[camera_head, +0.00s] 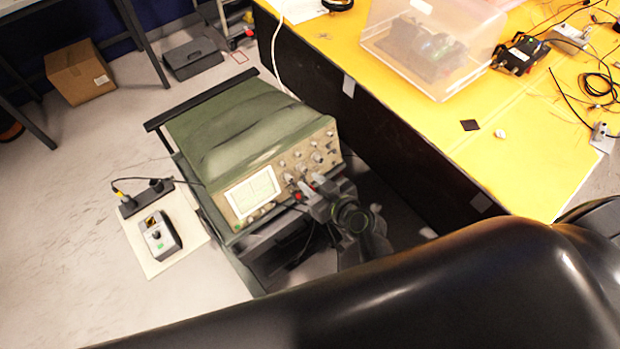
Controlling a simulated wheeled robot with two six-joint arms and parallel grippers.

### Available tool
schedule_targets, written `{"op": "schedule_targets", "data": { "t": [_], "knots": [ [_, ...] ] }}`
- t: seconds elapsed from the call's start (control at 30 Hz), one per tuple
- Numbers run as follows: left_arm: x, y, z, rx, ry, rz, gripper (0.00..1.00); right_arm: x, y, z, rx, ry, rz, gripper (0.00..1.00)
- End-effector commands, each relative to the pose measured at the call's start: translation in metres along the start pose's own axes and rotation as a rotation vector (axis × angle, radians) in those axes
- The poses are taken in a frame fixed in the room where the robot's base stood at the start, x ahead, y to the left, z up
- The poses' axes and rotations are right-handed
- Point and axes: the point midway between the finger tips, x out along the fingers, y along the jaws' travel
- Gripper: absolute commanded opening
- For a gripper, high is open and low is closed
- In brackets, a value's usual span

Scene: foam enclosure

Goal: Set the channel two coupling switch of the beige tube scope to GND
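The beige tube scope (252,160) has a green case, and its beige front panel faces the lower right. Its lit screen (252,193) is on the left of the panel, with knobs (300,166) to the right. My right gripper (306,188) is at the lower middle of the panel, just right of the screen, with its fingertips at or very near the panel. I cannot tell if it touches a control or how far its fingers are apart. The channel two coupling switch cannot be made out; the gripper covers part of the lower panel. My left gripper is not in view.
The scope stands on a dark cart (262,258). A yellow-topped bench (480,125) is close on its right, bearing a clear plastic bin (430,45). A small grey box with a knob (160,235) lies on a board at left. The floor at left is mostly clear.

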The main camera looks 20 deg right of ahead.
Motion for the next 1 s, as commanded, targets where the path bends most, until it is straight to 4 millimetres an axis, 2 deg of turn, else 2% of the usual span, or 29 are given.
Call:
{"op": "schedule_targets", "data": {
  "t": [0.2, 0.47, 0.53, 0.7, 1.0],
  "knots": [
    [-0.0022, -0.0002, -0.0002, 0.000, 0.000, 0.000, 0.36, 0.0118, 0.0002, -0.0002, 0.000, 0.000, 0.001, 0.29],
    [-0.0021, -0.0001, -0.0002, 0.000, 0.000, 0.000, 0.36, 0.0129, 0.0002, 0.0003, 0.000, 0.000, 0.001, 0.29],
    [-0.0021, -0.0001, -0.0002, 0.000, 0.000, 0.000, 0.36, 0.0128, 0.0002, 0.0002, 0.000, 0.000, 0.001, 0.23],
    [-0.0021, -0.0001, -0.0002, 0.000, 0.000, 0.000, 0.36, 0.0127, 0.0002, 0.0002, 0.000, 0.000, 0.001, 0.01],
    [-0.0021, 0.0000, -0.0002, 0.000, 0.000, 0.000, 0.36, 0.0126, 0.0002, 0.0002, 0.000, 0.000, 0.001, 0.00]
  ]
}}
